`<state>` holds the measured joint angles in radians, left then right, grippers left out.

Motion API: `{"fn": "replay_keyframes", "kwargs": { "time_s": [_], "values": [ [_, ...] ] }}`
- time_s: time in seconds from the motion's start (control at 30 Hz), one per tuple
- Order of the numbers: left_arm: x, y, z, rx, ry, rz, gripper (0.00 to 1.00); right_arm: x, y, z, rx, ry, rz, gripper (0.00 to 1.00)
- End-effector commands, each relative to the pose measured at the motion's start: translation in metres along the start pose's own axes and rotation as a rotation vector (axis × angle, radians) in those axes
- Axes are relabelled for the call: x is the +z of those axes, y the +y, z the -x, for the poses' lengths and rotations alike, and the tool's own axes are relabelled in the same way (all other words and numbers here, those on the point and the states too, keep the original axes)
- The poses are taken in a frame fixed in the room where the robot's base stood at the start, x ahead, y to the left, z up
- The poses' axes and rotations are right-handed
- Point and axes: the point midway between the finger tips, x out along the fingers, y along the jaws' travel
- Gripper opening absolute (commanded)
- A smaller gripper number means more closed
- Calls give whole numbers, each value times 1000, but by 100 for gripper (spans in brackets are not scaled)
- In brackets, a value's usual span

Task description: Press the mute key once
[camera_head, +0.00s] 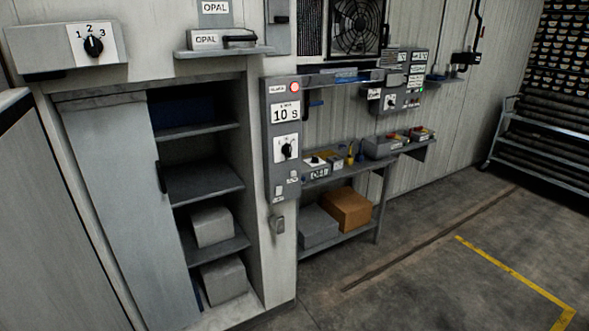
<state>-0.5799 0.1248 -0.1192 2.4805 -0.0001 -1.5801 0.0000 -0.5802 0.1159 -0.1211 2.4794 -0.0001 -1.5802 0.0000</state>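A tall grey control panel (270,165) is fixed to the wall edge right of the open cabinet. It has a lit red lamp (294,87) at its top, a display reading 10 s (285,113) and a black rotary knob (287,151). Two small keys sit low on it, a left key (278,190) and a right key (293,175). Their small labels are too small to read, so I cannot tell which one is the mute key. Neither of my grippers is in view.
An open cabinet (205,179) with shelves stands left of the panel. A workbench (368,172) with boxes and switches stands to its right. A 1-2-3 selector box (60,47) is at upper left. The floor (420,265) at right is clear.

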Motion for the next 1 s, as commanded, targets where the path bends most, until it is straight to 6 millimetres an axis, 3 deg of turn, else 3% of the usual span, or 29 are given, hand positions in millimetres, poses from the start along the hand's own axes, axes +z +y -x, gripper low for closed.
{"fn": "replay_keyframes", "kwargs": {
  "time_s": [0.07, 0.43, 1.0],
  "values": [
    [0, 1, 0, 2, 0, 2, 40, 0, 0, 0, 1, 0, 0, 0],
    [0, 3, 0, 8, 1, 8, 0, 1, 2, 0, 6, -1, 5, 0],
    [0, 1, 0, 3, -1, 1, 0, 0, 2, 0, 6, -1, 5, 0]
  ]
}}
